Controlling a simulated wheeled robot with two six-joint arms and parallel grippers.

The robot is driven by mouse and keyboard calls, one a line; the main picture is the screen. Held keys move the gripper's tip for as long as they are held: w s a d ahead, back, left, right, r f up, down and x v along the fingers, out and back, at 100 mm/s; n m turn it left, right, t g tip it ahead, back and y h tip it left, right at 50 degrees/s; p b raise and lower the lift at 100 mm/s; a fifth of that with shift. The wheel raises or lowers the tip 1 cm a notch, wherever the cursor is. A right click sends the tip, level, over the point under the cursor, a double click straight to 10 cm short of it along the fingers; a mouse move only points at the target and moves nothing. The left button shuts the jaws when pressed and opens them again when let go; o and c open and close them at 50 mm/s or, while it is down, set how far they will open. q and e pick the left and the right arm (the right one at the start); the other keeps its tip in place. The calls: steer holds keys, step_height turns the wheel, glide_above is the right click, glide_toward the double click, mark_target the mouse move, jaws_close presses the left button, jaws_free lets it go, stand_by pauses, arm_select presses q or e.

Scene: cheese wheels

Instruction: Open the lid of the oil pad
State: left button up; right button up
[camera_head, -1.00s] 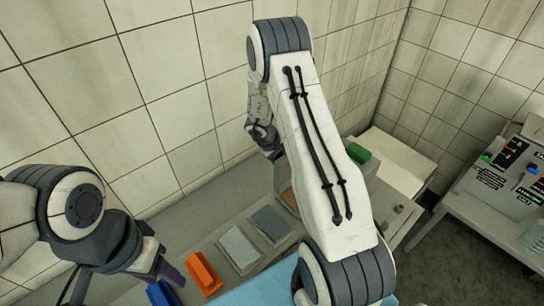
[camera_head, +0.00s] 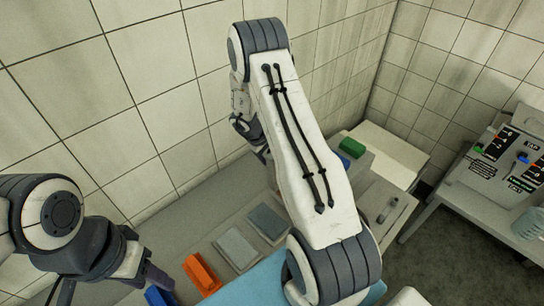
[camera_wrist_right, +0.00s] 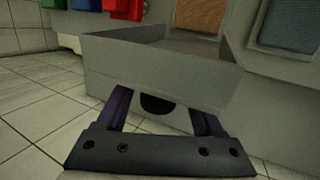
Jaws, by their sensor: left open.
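I cannot tell for certain which thing is the oil pad. A light grey flat pad (camera_head: 236,248) and a darker grey pad (camera_head: 268,222) lie side by side on the counter in the head view. In the right wrist view, a grey open-topped box (camera_wrist_right: 150,68) with a dark round spot (camera_wrist_right: 156,103) on its front fills the middle. My right gripper (camera_wrist_right: 160,110) is open there, its fingers apart on either side of the spot; contact is unclear. In the head view it is hidden behind its arm. My left gripper (camera_head: 155,278) is open near the orange block.
An orange block (camera_head: 200,272) and a blue block (camera_head: 157,296) are at the counter's front left. A green block (camera_head: 351,147) lies beyond the right arm. A side table (camera_head: 470,205) with a control panel stands right. A tiled wall closes the back.

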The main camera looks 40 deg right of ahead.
steer(key=shift+r, duration=0.15)
steer(key=shift+w+a+r, duration=0.15)
steer(key=shift+r, duration=0.3)
steer(key=b+v, duration=0.1)
steer(key=v, duration=0.8)
steer(key=shift+r+b, duration=0.15)
steer(key=shift+b, duration=0.25)
steer(key=shift+a, duration=0.1)
